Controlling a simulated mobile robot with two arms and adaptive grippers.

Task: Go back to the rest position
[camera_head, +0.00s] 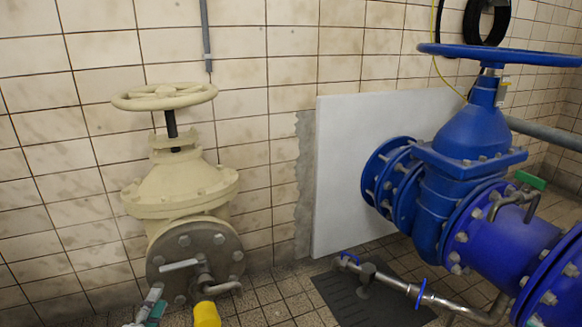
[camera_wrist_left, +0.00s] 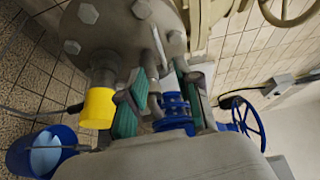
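My left gripper (camera_head: 152,310) shows only in part at the bottom edge of the head view, in front of the cream valve's grey flange. In the left wrist view its two teal-padded fingers (camera_wrist_left: 163,105) stand apart, with a grey lever (camera_wrist_left: 158,60) near or between them; I cannot tell whether they touch it. No held object shows. A small teal bit at the bottom right edge of the head view (camera_head: 533,321) may be a fingertip of my right gripper; its state is hidden.
A cream valve (camera_head: 180,185) with a handwheel stands left, a lever (camera_head: 178,264) and yellow cap (camera_head: 206,314) at its flange. A blue valve (camera_head: 470,150) and piping fill the right. A white panel (camera_head: 345,150) leans behind. A blue bucket (camera_wrist_left: 18,160) is on the tiled floor.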

